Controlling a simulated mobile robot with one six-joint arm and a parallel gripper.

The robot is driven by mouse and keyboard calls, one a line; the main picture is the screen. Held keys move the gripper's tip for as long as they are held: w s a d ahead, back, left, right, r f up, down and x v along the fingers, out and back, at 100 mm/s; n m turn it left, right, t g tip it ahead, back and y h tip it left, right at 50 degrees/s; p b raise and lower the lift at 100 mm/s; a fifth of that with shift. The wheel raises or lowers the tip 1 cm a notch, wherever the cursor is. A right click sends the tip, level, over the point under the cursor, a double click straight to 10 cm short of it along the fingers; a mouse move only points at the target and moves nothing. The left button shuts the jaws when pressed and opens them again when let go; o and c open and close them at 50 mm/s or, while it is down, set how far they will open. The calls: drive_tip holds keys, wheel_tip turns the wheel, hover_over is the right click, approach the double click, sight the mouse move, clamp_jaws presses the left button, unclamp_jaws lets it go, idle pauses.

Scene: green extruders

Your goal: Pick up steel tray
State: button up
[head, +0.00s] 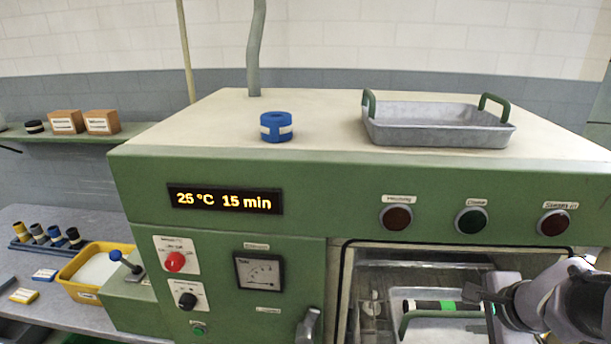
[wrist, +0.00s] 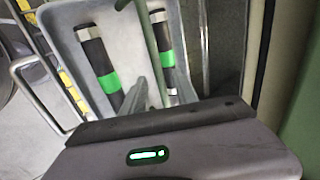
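A grey steel tray (head: 436,136) with two green handles rests empty on top of the green machine. In the head view my gripper (head: 478,298) is at the chamber opening.
A blue tape roll (head: 276,127) stands on the machine top. The chamber frame (head: 345,285) borders my arm's workspace, and wire rack bars (wrist: 40,85) show beside the tray. A yellow bin (head: 70,275) stands on the left bench.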

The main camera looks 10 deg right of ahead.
sight(459, 327)
drive_tip(key=shift+w+f, duration=0.35)
drive_tip(key=shift+f, duration=0.15)
drive_tip(key=shift+w+a+f, duration=0.1)
drive_tip(key=shift+a+f, duration=0.05)
drive_tip(key=b+x, duration=0.2)
drive_tip(key=x, duration=0.1)
drive_tip(key=b+x, duration=0.1)
drive_tip(key=shift+w+a+f, duration=0.1)
drive_tip(key=shift+a+f, duration=0.05)
drive_tip(key=shift+f, duration=0.2)
drive_tip(key=shift+w+f, duration=0.1)
drive_tip(key=shift+w, duration=0.15)
drive_tip(key=shift+s, duration=0.1)
drive_tip(key=shift+c, duration=0.7)
clamp_jaws()
